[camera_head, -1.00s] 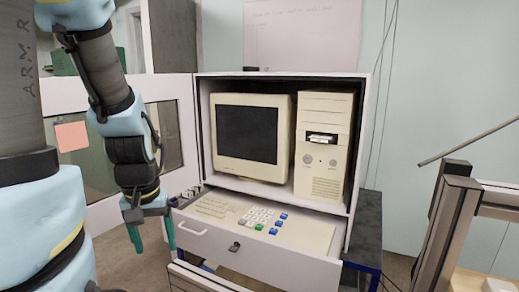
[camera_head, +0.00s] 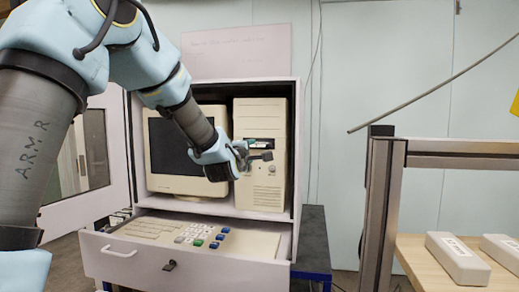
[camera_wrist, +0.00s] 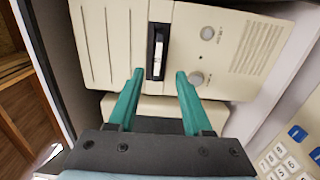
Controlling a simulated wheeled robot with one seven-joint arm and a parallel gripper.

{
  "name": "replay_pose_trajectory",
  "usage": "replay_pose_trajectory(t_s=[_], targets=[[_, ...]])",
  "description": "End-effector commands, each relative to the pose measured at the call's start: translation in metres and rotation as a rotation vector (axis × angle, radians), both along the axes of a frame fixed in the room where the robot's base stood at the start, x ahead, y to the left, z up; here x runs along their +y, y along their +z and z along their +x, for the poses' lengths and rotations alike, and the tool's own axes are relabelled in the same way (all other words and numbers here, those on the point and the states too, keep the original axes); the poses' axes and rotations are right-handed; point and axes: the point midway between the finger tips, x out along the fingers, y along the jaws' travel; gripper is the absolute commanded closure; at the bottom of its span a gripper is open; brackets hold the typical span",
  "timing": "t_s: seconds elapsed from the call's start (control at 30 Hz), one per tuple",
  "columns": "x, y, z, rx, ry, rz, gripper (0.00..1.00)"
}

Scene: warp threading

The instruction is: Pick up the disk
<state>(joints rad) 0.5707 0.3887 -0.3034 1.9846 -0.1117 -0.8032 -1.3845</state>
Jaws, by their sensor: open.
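The disk (camera_wrist: 157,62) shows as a pale edge in the dark slot of the beige computer tower (camera_wrist: 110,45). In the head view the tower (camera_head: 262,195) stands upright in the cabinet, and my gripper partly covers the slot area. My gripper (camera_wrist: 160,76) has two green fingers, open and empty. In the wrist view the fingertips lie on either side of the slot's near end, one left and one right. I cannot tell how far they are from the tower face. In the head view my gripper (camera_head: 262,157) is in front of the tower.
A beige monitor (camera_head: 170,150) stands left of the tower in the white cabinet (camera_head: 297,130). Below, an open drawer (camera_head: 190,268) holds a keypad panel (camera_head: 255,242). At right, a metal frame (camera_head: 380,200) stands by a wooden surface (camera_head: 415,255) with pale blocks (camera_head: 455,258).

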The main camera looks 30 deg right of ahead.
Motion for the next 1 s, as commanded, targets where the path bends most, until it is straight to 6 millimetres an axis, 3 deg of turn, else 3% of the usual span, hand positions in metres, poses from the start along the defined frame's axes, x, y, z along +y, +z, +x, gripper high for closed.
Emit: replay_pose_trajectory(t_s=[0.13,0.37,0.7,1.0], targets=[[-0.016,0.003,0.018,0.0,0.002,0.003,0.5],[-0.027,0.002,0.031,0.0,0.002,0.006,0.5],[-0.055,0.006,0.064,-0.001,0.001,0.006,0.5],[-0.058,0.003,0.069,-0.001,0.002,0.007,0.5]])
